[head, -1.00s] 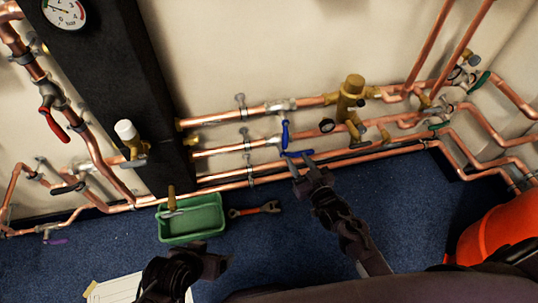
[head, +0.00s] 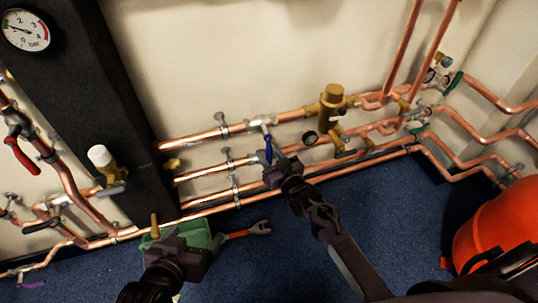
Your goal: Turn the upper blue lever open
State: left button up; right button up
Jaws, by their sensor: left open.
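The upper blue lever (head: 268,143) hangs downward from its valve (head: 261,122) on the top copper pipe. My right gripper (head: 273,157) is at the lever's lower end, with its fingers close around or beside it. I cannot tell whether it touches the lever or is shut on it. The lower blue lever is hidden behind this gripper. My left gripper (head: 200,243) is open, low in the picture, in front of the green tray (head: 204,231), and away from the levers.
A brass regulator (head: 332,100) and a dark gauge (head: 310,138) sit right of the lever. Copper pipes run along the wall beside a black column (head: 80,95). A red-handled wrench (head: 247,231) lies on the blue floor. An orange object (head: 495,222) stands at right.

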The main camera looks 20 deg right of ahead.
jog(key=shift+c, duration=0.3)
grip_shut()
